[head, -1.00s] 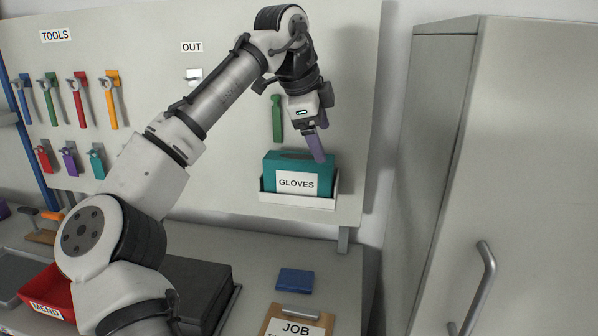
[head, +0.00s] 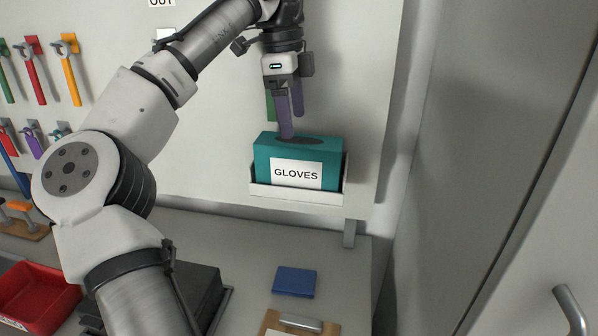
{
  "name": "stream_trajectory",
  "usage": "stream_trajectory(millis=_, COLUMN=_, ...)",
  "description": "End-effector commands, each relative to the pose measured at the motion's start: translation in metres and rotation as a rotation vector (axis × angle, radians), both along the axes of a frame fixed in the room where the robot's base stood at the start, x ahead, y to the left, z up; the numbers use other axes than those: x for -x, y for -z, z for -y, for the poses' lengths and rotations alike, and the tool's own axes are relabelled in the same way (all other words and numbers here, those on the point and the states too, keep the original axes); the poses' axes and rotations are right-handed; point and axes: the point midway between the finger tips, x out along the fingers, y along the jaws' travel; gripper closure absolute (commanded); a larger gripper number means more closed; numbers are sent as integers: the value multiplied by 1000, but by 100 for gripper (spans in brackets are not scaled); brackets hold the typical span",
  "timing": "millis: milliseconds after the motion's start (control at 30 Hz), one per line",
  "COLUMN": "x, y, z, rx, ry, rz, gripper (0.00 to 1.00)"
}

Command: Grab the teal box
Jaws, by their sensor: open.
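The teal box (head: 261,163) carries a white label reading GLOVES and has a dark oval opening in its top. It sits in a white tray holder (head: 298,194) on the wall panel. The nearer finger's tip overlaps the top of the box in the picture, left of the opening. The other finger is farther back and higher in the picture. I cannot tell whether either finger touches the box. Nothing is seen between the fingers.
A green-handled tool (head: 270,106) hangs behind my gripper. A grey cabinet (head: 480,130) stands at the right. Below are a blue block (head: 294,281), a clipboard (head: 290,324), a black case (head: 205,290) and a red bin (head: 38,292) on the bench (head: 340,270).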

Motion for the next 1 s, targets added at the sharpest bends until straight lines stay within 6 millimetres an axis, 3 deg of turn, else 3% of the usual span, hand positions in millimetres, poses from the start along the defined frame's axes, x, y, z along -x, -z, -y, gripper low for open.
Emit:
stream_trajectory(millis=100, x=0, y=21, z=2, rx=1, ry=2, rz=-1, gripper=20)
stream_trajectory(millis=367, x=0, y=38, z=6, rx=1, ry=0, rz=0, gripper=20)
stream_trajectory(millis=700, x=-1, y=78, z=14, rx=-1, ry=-2, rz=2, gripper=20)
stream_trajectory(millis=933, x=-1, y=80, z=15, rx=1, ry=-1, rz=3, gripper=20)
stream_trajectory(millis=1000, x=-1, y=80, z=15, rx=1, ry=-1, rz=3, gripper=27)
